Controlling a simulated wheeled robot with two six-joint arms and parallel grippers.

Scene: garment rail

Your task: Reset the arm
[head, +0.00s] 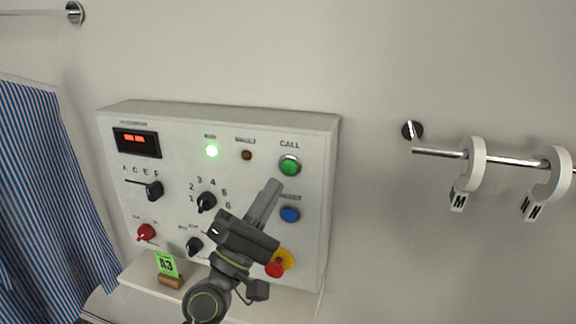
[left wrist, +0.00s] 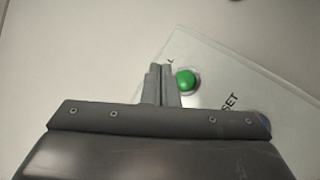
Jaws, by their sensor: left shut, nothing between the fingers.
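My left gripper (head: 270,192) reaches up in front of the white control panel (head: 180,122) in the head view. Its fingers are together and empty. The fingertips are just below and left of the green CALL button (head: 289,165); I cannot tell whether they touch it. In the left wrist view the shut fingers (left wrist: 160,72) are left of the green button (left wrist: 186,81). The blue button (head: 290,214) is right of the gripper in the head view. My right gripper does not show.
A green tag marked 03 (head: 166,264) stands on the ledge below. A rail (head: 516,161) with white rings is at right. Striped cloth (head: 38,190) hangs at left.

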